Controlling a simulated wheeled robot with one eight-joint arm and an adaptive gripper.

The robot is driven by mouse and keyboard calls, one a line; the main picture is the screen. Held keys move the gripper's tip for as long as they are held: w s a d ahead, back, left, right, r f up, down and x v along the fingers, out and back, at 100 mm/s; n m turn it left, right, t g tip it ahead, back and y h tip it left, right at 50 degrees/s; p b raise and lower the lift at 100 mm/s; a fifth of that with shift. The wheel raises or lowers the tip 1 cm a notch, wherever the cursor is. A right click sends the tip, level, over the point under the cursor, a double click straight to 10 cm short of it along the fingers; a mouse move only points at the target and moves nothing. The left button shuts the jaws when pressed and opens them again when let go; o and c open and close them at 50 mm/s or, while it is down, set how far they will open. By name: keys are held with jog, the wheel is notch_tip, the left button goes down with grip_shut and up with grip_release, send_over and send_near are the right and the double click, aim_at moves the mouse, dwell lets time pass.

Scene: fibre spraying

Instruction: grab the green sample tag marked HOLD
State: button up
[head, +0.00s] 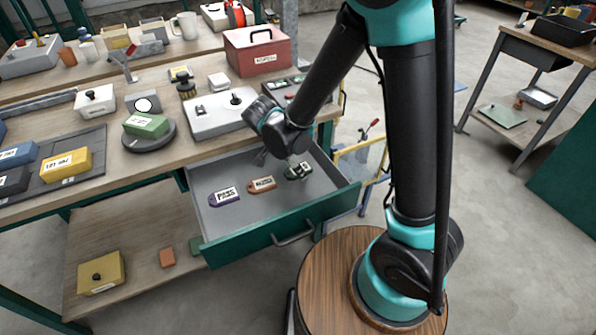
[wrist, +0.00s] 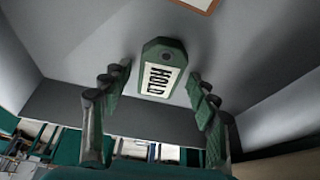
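The green sample tag marked HOLD (wrist: 164,72) lies on the floor of the open drawer. In the wrist view it sits between and just ahead of my two open fingers (wrist: 159,108), with a gap on each side. In the head view the green tag (head: 299,171) is at the drawer's right, partly hidden by my gripper (head: 291,164). A purple tag (head: 225,196) and an orange-brown tag (head: 262,184) lie to its left in the same drawer. The orange-brown edge of another tag (wrist: 199,4) shows at the top of the wrist view.
The drawer (head: 277,228) has grey walls and a green front with a handle. The workbench (head: 95,145) above holds a red box (head: 257,55), a green block on a round plate (head: 146,126) and several other items. A lower shelf (head: 135,232) is below.

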jog(key=c, duration=0.7)
jog(key=shift+r, duration=0.1)
jog(key=shift+c, duration=0.2)
